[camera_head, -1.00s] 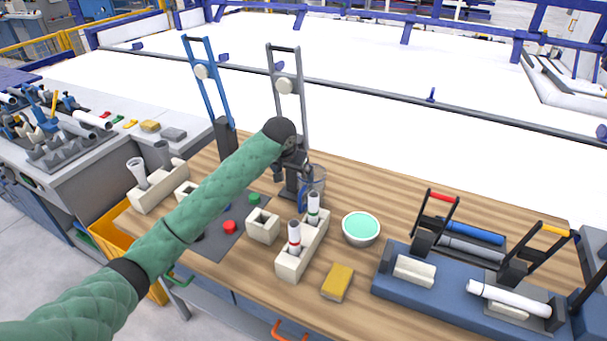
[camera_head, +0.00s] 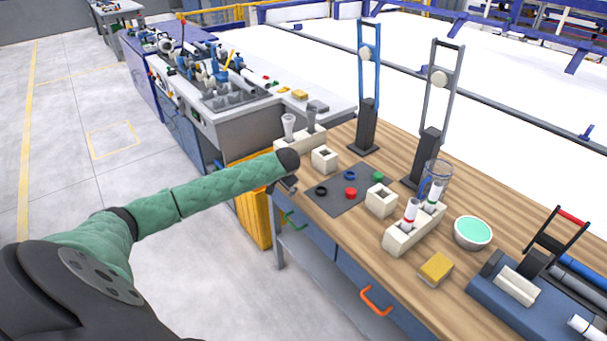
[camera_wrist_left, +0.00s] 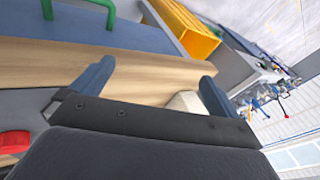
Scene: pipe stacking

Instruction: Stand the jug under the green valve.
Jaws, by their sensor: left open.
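No other green valve is clear. My left gripper (camera_head: 290,186) is at the table's front left edge, well left of the jug. In the left wrist view its fingers (camera_wrist_left: 153,85) are apart with nothing between them. My right gripper is not in view.
Red (camera_head: 351,193), blue and black pieces lie on the mat (camera_head: 335,203). A tube block (camera_head: 397,238), a green-filled bowl (camera_head: 472,233) and a yellow sponge (camera_head: 436,268) stand right of it. Two tall stands rise behind. A yellow bin (camera_head: 254,215) is below the left edge.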

